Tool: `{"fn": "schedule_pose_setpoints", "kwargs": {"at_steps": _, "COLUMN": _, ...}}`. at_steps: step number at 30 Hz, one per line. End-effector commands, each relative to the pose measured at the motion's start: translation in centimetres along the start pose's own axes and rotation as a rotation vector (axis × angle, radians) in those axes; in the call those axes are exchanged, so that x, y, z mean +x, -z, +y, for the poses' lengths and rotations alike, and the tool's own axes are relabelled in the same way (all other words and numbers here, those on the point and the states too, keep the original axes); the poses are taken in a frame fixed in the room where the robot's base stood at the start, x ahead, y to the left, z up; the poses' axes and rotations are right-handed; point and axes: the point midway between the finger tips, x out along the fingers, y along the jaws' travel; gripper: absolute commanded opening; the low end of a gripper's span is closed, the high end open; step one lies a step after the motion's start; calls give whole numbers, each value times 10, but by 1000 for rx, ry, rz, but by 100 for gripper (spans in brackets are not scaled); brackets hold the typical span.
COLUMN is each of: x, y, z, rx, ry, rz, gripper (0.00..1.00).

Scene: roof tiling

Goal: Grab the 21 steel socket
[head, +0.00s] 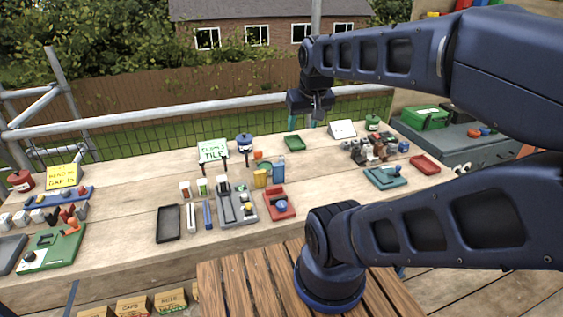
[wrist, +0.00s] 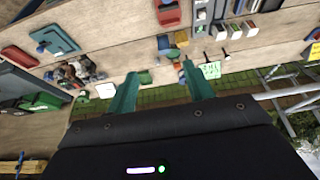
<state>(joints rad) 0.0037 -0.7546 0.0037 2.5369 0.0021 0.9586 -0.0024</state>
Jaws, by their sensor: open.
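I cannot make out a socket marked 21 in either view. A cluster of small grey, dark and brownish pieces (head: 372,151) stands on the right part of the bench; it also shows at the left of the wrist view (wrist: 78,72). Their marks are too small to read, and I cannot tell whether the steel socket is among them. My gripper (head: 306,121) is raised over the back of the bench, left of that cluster. In the wrist view its teal fingers (wrist: 160,70) are spread apart with nothing between them.
A green tray (head: 295,143) lies below my gripper. A white card (head: 342,129) stands behind the cluster, a teal tray (head: 385,178) in front and a red tray (head: 425,164) to its right. A grey organiser (head: 237,216) sits mid-bench. Bare wood lies between.

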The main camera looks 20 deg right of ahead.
Motion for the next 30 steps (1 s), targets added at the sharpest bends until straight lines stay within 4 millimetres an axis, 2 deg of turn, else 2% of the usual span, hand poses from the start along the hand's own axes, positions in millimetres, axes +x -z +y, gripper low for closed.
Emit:
{"fn": "schedule_pose_setpoints", "kwargs": {"at_steps": 8, "x": 0, "y": 1, "z": 0, "rx": 3, "ry": 1, "rz": -1, "gripper": 52}}
{"fn": "schedule_pose_setpoints", "kwargs": {"at_steps": 11, "x": 3, "y": 7, "z": 1, "rx": 21, "ry": 5, "rz": -8, "gripper": 52}}
{"fn": "schedule_pose_setpoints", "kwargs": {"at_steps": 20, "x": 35, "y": 58, "z": 7, "rx": 195, "ry": 24, "rz": -64, "gripper": 52}}
{"fn": "schedule_pose_setpoints", "kwargs": {"at_steps": 30, "x": 92, "y": 117, "z": 14, "rx": 421, "ry": 0, "rz": -128, "gripper": 52}}
